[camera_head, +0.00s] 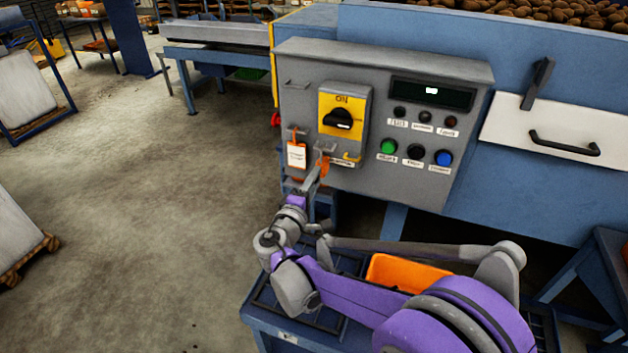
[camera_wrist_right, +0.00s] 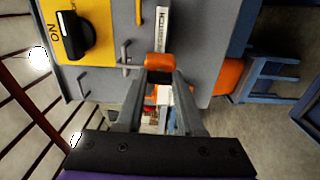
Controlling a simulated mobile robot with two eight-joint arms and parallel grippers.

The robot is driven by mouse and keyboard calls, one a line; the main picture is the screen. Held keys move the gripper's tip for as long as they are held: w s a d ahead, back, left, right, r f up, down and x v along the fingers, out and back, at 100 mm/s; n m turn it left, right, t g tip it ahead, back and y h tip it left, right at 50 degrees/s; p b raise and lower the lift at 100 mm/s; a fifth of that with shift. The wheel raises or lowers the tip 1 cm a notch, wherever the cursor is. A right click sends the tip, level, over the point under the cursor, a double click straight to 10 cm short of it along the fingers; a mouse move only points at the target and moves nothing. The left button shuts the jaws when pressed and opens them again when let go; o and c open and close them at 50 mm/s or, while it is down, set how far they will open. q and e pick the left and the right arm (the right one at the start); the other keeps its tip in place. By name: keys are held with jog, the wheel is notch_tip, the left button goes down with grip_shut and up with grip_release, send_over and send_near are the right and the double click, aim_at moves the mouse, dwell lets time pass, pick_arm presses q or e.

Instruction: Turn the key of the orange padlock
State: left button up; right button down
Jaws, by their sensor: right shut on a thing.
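The orange padlock (camera_head: 325,161) hangs at the lower edge of the grey control panel, below the yellow switch plate (camera_head: 355,104). In the right wrist view, the padlock (camera_wrist_right: 160,60) is just beyond my fingertips. My right gripper (camera_head: 320,171) reaches it from below. In the wrist view this gripper (camera_wrist_right: 161,77) is closed on a small dark piece against the padlock, which appears to be its key. The fingers hide most of the key, so its angle cannot be told. The black switch knob (camera_head: 338,119) is under the ON label. My left gripper is out of view.
A white tag with an orange top (camera_head: 297,155) hangs left of the padlock. Push buttons (camera_head: 415,151) are to its right on the panel. An orange bin (camera_head: 405,272) sits on the blue table below, beside my right arm. Open floor (camera_head: 150,200) lies left.

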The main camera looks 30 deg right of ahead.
jog(key=c, duration=0.5)
grip_release()
jog(key=b+v, duration=0.1)
jog(key=v, duration=1)
jog(key=shift+d, duration=0.1)
jog(key=s+d+f+m+g+y, duration=0.4)
jog(key=s+f+g+y, duration=0.15)
jog(key=s+f, duration=0.5)
jog(key=s+a+f+m+y, duration=0.1)
jog(key=s+a+y, duration=0.1)
jog(key=s+a, duration=0.1)
jog(key=s+a+f+m+y, duration=0.1)
jog(key=s+a+f+y, duration=0.1)
jog(key=s+a+y, duration=0.1)
jog(key=s+a+f+m+y, duration=0.1)
jog(key=s+a+m+y, duration=0.1)
jog(key=s+a+y, duration=0.1)
jog(key=shift+s+f+g, duration=0.35)
jog(key=shift+s+f, duration=0.05)
